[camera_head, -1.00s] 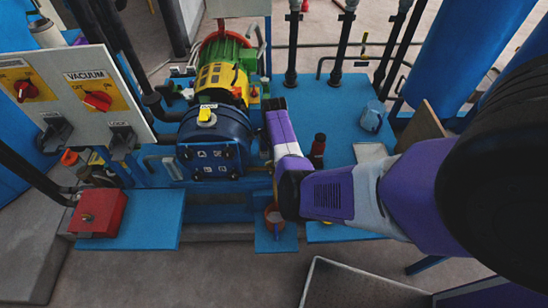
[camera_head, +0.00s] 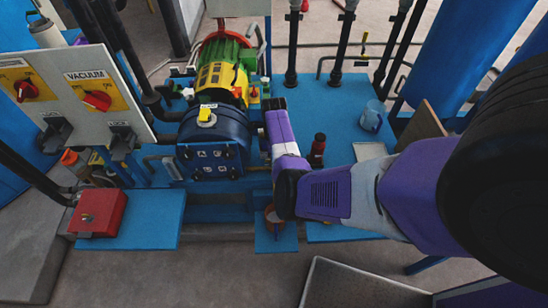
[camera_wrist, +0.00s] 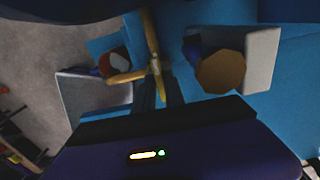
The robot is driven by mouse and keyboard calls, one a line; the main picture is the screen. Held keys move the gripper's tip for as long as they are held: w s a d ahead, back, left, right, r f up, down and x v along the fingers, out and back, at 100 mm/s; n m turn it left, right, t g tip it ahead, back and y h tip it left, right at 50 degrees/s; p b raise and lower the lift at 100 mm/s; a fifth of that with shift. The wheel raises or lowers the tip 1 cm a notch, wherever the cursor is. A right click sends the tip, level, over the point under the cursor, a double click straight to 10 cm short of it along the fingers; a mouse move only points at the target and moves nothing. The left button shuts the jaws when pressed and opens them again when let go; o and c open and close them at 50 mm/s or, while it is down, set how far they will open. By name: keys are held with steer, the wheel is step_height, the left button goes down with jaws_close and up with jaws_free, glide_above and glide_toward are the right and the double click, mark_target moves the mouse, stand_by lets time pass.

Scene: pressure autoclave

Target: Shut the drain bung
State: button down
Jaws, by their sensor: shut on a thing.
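My gripper (camera_wrist: 158,92) is shut on a slim brass-coloured piece (camera_wrist: 151,40) in the wrist view. The piece has a long bar and a side branch reaching left. It looks like the drain bung's handle, but I cannot tell for sure, nor how far the bung is turned. In the head view my purple and black wrist is just right of the blue pump body (camera_head: 215,143), low by its side. My fingertips and the bung are hidden there behind my own wrist.
A small cup (camera_head: 274,217) stands on a blue ledge below my wrist. A dark bottle with a red cap (camera_head: 319,142) stands close right of it. A red box (camera_head: 98,213) and a grey switch panel (camera_head: 70,95) are at left. A grey tray (camera_head: 350,285) lies in front.

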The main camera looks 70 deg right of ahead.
steer(key=c, duration=1.4)
jaws_free()
steer(key=shift+r, duration=0.1)
step_height(320, 180, up, 8)
steer(key=shift+f, duration=0.15)
